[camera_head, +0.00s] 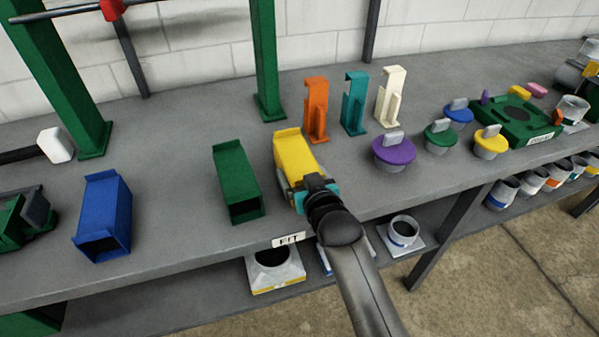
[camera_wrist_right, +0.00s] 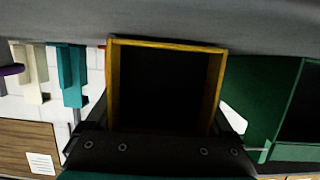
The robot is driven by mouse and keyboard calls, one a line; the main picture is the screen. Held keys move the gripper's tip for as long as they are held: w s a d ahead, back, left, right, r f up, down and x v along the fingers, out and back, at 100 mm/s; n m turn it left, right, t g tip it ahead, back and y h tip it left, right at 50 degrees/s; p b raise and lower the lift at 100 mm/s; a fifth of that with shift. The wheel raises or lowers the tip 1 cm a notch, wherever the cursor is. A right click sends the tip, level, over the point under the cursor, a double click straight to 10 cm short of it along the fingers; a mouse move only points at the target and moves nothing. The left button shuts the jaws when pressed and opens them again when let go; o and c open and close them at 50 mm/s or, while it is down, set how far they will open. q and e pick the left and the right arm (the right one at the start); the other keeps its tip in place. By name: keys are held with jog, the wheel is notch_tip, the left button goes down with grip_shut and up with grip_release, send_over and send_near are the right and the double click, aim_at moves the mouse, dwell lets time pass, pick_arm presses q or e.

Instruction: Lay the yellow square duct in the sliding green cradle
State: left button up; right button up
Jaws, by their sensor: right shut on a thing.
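The yellow square duct (camera_head: 296,152) is on the grey bench, right of the green duct, or just above it; I cannot tell which. My right gripper (camera_head: 314,187) is shut on its near end. In the right wrist view the yellow duct (camera_wrist_right: 166,88) shows its dark open end square on, between the gripper's fingers. A green fixture with dark grey parts (camera_head: 24,216) sits at the bench's left edge, partly cut off by the frame. It may be the sliding cradle, but I cannot tell for sure. My left gripper is not in view.
A green duct (camera_head: 237,180) and a blue duct (camera_head: 103,216) stand to the left. Orange (camera_head: 316,108), teal (camera_head: 354,103) and cream (camera_head: 390,96) brackets stand behind. Coloured knobbed lids, including a purple one (camera_head: 393,152), lie right. Green posts (camera_head: 267,62) rise at the back.

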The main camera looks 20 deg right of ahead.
jog(key=shift+f, duration=0.1)
jog(key=o, duration=1.3)
